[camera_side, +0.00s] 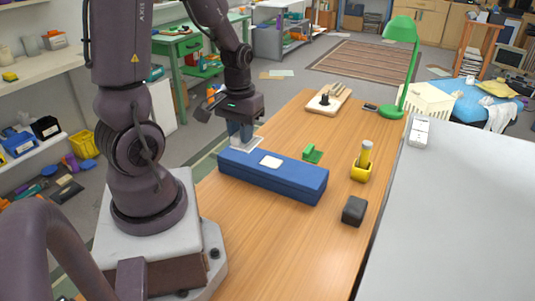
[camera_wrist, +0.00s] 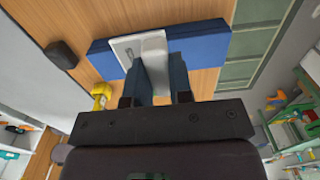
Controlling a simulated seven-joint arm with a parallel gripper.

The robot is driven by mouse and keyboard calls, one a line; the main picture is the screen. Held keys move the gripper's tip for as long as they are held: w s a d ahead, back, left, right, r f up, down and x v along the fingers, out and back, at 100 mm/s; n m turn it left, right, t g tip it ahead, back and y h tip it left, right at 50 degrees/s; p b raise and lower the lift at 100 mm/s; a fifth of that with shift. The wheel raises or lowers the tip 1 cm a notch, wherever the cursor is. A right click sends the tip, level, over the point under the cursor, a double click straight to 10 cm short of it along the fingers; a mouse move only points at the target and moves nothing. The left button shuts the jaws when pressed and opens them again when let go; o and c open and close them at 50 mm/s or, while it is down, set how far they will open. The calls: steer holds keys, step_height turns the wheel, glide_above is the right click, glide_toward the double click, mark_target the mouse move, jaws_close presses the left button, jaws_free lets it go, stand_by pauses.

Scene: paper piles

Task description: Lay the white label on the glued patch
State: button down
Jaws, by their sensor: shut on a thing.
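A long blue box (camera_side: 290,180) lies on the wooden table, and a small whitish glued patch (camera_side: 271,162) shows on its top. My gripper (camera_side: 240,138) is shut on the white label (camera_wrist: 155,66), over the far-left end of the box. In the side view only a pale edge of the label shows below the fingers; I cannot tell whether it touches the box.
A green tape-like object (camera_side: 313,154), a yellow holder with a glue stick (camera_side: 362,165) and a dark block (camera_side: 354,211) stand right of the box. A wooden board (camera_side: 328,103) and a green lamp (camera_side: 400,60) stand farther back. The table's near part is clear.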

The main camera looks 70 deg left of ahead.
steer(key=w+a+f, duration=0.2)
steer(key=w+a, duration=0.1)
glide_above(266, 160)
steer(key=f, duration=0.6)
steer(key=shift+s+d, duration=0.1)
steer(key=shift+d, duration=0.1)
steer(key=shift+a+f, duration=0.1)
steer(key=shift+f, duration=1.5)
steer(key=shift+f, duration=0.2)
steer(key=c, duration=1)
jaws_free()
steer(key=shift+r, duration=0.1)
